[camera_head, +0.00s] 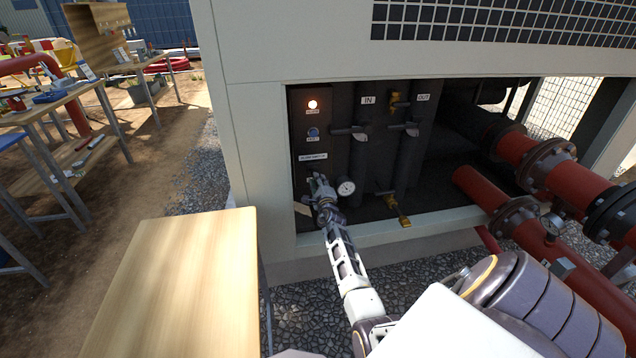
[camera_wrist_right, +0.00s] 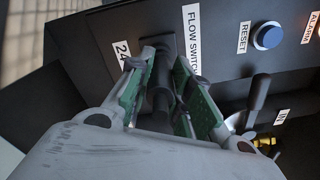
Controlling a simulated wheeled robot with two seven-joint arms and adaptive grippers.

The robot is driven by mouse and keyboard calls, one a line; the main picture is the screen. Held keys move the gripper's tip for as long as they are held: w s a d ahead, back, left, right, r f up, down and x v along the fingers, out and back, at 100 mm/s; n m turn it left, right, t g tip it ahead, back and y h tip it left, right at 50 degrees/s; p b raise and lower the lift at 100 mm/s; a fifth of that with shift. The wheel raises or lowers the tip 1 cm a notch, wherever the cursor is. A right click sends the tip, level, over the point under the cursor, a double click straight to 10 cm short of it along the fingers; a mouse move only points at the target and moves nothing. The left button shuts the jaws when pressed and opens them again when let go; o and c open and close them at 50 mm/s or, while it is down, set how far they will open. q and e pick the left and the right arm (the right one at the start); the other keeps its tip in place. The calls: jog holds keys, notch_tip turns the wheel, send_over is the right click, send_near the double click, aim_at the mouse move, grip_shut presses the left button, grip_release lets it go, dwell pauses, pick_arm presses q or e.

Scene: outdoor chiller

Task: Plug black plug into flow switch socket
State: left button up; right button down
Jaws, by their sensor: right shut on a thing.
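My right gripper (camera_head: 320,186) reaches into the dark recess of the chiller, just below the flow switch label (camera_head: 313,156). In the right wrist view its green-padded fingers (camera_wrist_right: 166,82) are shut on the black plug (camera_wrist_right: 159,88). The plug points at the black panel beside the FLOW SWITCH label (camera_wrist_right: 193,40). The dark flow switch socket (camera_wrist_right: 164,42) is at the plug's far end, partly hidden by the plug and fingers. I cannot tell whether the plug is seated or only close to the socket. My left gripper is not in view.
A blue reset button (camera_wrist_right: 268,36) and lit alarm lamp (camera_head: 312,104) are on the panel. A pressure gauge (camera_head: 346,188) and vertical pipes stand right of the gripper. A wooden table (camera_head: 180,285) stands front left; red pipes (camera_head: 490,190) run at right.

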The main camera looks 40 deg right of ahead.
jog(key=shift+w+d, duration=0.25)
jog(key=shift+w, duration=0.25)
dwell(0.3)
jog(key=c, duration=1.2)
grip_release()
jog(key=shift+o, duration=0.2)
jog(key=o, duration=0.4)
jog(key=shift+s, duration=0.1)
jog(key=shift+p+v, duration=1.05)
jog(key=shift+v, duration=0.05)
jog(key=p+v, duration=0.3)
jog(key=v, duration=0.1)
jog(key=shift+s+a, duration=0.2)
jog(key=shift+s, duration=0.1)
